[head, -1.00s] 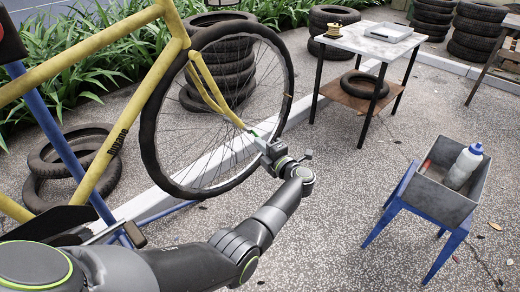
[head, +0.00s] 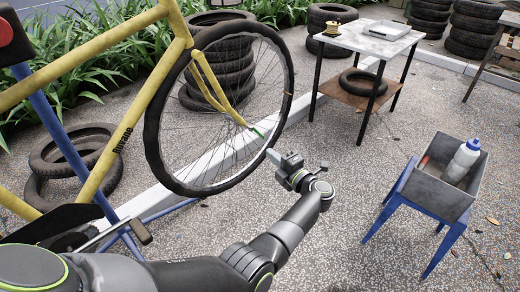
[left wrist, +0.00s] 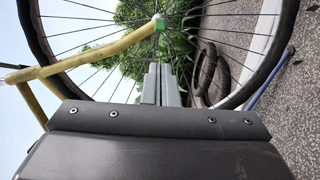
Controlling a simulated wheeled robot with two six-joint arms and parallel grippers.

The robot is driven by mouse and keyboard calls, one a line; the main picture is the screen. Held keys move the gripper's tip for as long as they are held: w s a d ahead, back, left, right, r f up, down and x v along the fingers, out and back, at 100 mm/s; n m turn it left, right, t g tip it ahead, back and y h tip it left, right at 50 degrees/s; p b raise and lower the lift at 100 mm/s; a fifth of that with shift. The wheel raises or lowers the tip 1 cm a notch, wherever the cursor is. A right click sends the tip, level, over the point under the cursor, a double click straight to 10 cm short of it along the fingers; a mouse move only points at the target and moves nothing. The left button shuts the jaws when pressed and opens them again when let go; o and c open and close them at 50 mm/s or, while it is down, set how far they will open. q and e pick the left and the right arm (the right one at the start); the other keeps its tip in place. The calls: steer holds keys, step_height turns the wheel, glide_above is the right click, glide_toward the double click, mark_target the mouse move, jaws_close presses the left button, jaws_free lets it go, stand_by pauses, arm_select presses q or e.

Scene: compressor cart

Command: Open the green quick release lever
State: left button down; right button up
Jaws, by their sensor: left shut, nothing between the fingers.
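The green quick release lever (head: 257,132) is at the hub of the bicycle's front wheel, by the lower end of the yellow fork (head: 216,88). In the left wrist view its green part (left wrist: 159,25) shows at the fork end, beyond the fingers. My left gripper (head: 272,155) is shut and empty, to the right of and a little below the lever in the head view, with a gap between them. Its closed fingers (left wrist: 161,75) point toward the hub in the left wrist view. The lever's exact angle is hard to tell. My right gripper is not in view.
The spoked wheel (head: 153,130) stands upright around the hub. A blue stand (head: 65,150) is at the left. A grey bin (head: 439,190) with a bottle stands at the right, and a table (head: 345,38) behind.

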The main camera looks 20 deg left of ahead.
arm_select(q)
steer(key=shift+w+v, duration=0.25)
steer(key=shift+v, duration=1)
steer(key=shift+d, duration=0.1)
